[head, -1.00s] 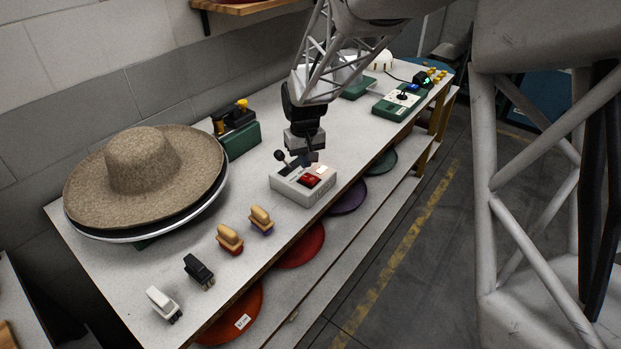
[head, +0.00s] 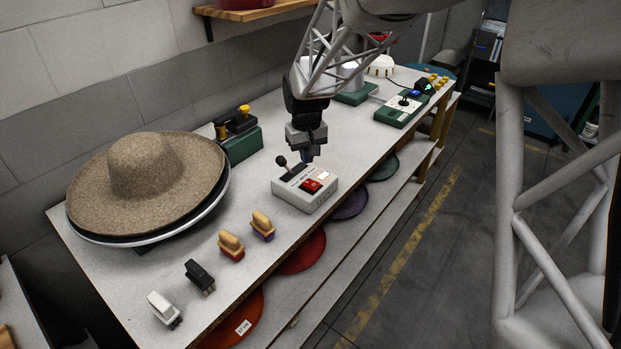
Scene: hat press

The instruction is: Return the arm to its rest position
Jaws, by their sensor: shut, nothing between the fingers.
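My gripper (head: 306,157) points down over the white table (head: 130,281), just behind a grey control box (head: 304,193). The box has a black-knobbed lever, a red switch and a pale lit button. My gripper is shut and empty. In this view its fingertips are close to the box's back edge; I cannot tell whether they touch it. My arm comes down from the top of the picture.
A brown felt hat (head: 147,169) lies on a round plate at the left. Several brushes, one of them black (head: 199,276), line the front edge. A green-based device (head: 238,138) stands behind. A green control box (head: 401,108) is at the far right. Coloured discs lie on the shelf below.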

